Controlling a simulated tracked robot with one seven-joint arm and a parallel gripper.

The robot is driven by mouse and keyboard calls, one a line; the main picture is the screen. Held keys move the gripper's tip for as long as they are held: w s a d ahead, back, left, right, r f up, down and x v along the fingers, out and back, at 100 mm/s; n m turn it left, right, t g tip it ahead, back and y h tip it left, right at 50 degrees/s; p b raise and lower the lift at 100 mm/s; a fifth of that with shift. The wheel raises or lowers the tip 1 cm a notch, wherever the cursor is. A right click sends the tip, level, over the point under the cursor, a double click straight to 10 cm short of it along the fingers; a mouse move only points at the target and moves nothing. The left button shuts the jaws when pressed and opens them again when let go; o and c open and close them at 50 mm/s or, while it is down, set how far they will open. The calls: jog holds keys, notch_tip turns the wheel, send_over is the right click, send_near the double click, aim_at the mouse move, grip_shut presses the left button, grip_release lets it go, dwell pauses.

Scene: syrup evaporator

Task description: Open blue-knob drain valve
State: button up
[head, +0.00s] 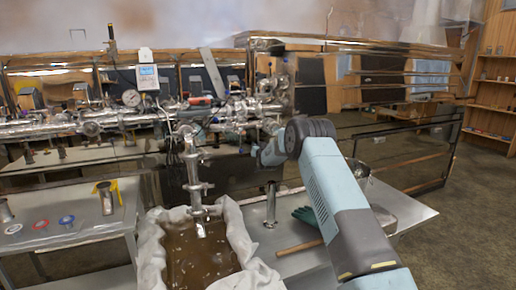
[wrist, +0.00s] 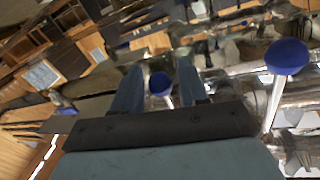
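In the wrist view my gripper (wrist: 159,68) has its two blue-grey fingers spread apart. A small blue knob (wrist: 160,83) shows in the gap between them, with space on both sides. I cannot tell whether it lies between the fingers or beyond them. A second, larger-looking blue knob (wrist: 287,56) on a pale stem is to the right of the fingers. In the head view my arm reaches to the metal pipework (head: 193,165). My fingers and the blue knobs are not clearly visible there.
Steel pipes with a round gauge (head: 131,98) run across the left. Below the spout is a cloth-lined tub (head: 151,250) of brown liquid. A side table (head: 95,226) holds coloured discs and a metal cup (head: 105,198). Open floor (head: 460,200) is at right.

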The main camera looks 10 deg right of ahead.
grip_shut()
jog(key=shift+d, duration=0.2)
dwell(0.3)
